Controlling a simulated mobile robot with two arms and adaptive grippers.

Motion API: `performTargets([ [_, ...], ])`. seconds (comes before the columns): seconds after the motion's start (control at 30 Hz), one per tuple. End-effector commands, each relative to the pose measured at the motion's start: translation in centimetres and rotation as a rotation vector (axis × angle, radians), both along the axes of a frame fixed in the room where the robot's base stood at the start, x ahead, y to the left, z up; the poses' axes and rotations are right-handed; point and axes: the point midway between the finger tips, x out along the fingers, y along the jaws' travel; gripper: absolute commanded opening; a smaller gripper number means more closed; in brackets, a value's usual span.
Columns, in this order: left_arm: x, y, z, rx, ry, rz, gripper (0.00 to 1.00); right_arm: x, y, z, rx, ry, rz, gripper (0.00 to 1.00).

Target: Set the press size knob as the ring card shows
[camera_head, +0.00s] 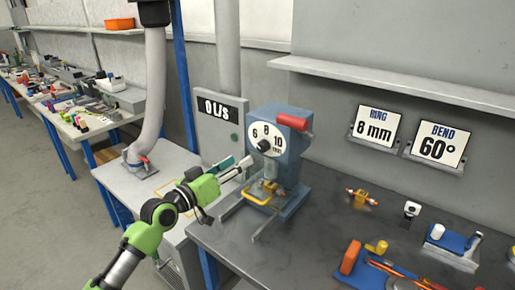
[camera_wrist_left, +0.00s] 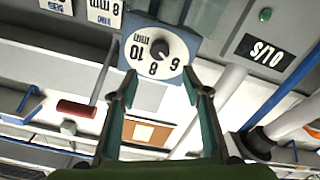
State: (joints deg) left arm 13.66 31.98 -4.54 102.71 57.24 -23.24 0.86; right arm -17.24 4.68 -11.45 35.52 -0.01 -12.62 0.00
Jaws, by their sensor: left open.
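The blue press (camera_head: 292,150) stands on the dark bench, with a white dial (camera_head: 278,130) marked 6, 8, 10 mm. The black size knob (camera_head: 264,145) sits at the dial's lower middle. The knob (camera_wrist_left: 160,48) and dial (camera_wrist_left: 143,60) also show, turned over, in the left wrist view. Its pointing direction is too small to tell surely. The ring card (camera_head: 375,126) on the wall ledge reads 8 mm. My left gripper (camera_head: 242,166) is open and empty, in front of and below the knob. In the wrist view its fingers (camera_wrist_left: 160,80) stand apart, short of the dial.
A red handle (camera_head: 293,122) juts from the press's top right. A yellow loop (camera_head: 257,198) lies at its base. A bend card (camera_head: 437,146) reads 60°. Fittings and a blue tray (camera_head: 455,243) occupy the bench's right.

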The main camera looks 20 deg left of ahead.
Motion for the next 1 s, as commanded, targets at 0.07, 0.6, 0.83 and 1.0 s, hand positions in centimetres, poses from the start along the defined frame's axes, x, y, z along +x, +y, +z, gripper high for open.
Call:
performTargets([
  [0.07,1.7,-0.6,0.4,-0.004,-0.001,0.0,0.44,0.0,0.2,0.5,0.002,0.0,-0.001,0.0],
  [0.6,9.1,-3.4,0.0,0.0,0.002,-0.002,0.44,0.0,0.4,1.0,0.004,0.0,-0.002,0.0],
  [0.83,9.7,-3.6,-0.1,0.003,0.001,-0.001,0.44,0.0,0.4,1.0,0.004,0.0,-0.002,0.0],
  [1.0,9.6,-3.6,-0.1,0.003,0.001,-0.001,0.44,0.1,0.3,1.0,0.003,0.0,-0.002,0.0],
])
